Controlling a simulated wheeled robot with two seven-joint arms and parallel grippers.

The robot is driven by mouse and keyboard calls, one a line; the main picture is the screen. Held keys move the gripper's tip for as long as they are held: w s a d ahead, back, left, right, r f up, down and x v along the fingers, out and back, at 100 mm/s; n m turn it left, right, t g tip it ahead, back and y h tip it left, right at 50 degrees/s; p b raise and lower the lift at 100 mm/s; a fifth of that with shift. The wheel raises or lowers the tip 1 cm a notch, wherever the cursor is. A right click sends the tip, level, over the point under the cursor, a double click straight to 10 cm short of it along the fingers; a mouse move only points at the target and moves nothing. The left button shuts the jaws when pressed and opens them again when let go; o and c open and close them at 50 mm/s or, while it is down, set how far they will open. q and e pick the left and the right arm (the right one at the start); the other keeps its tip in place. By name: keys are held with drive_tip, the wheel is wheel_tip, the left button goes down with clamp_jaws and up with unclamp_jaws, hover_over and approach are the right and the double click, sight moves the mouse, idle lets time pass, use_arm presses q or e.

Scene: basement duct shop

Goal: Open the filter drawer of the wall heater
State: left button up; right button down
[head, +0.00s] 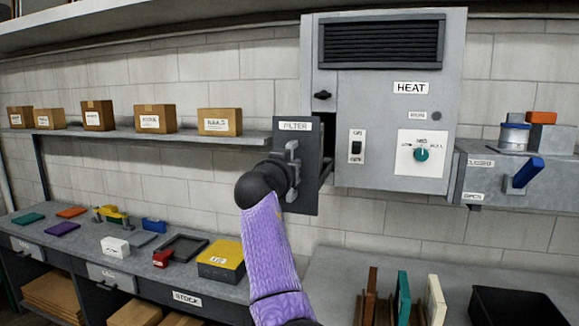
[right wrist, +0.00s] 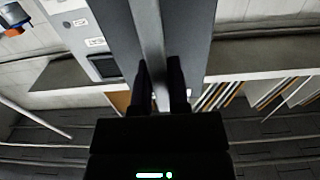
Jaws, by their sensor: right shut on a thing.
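The wall heater (head: 384,120) is a grey metal box labelled HEAT on the block wall. Its filter drawer (head: 300,190) has a dark grey front labelled FILTER. The front stands out from the heater's lower left, with a dark gap and part of the drawer side showing behind it. My right gripper (head: 287,172) is at the grey bar handle (head: 292,150) on that front. In the right wrist view, the two dark fingers (right wrist: 161,88) are shut with the handle bar (right wrist: 150,40) between them. The inside of the drawer is hidden. My left gripper is not in view.
A shelf (head: 200,133) with several cardboard boxes runs left of the drawer front. A grey box with a blue lever (head: 526,172) is right of the heater. Below, a workbench (head: 75,260) holds small coloured parts and a yellow-topped box (head: 221,255).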

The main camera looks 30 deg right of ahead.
idle(0.3)
drive_tip(key=c, duration=0.6)
unclamp_jaws()
drive_tip(key=shift+a, duration=0.1)
drive_tip(key=b+v, duration=0.4)
drive_tip(key=v, duration=0.6)
drive_tip(key=shift+b, duration=0.3)
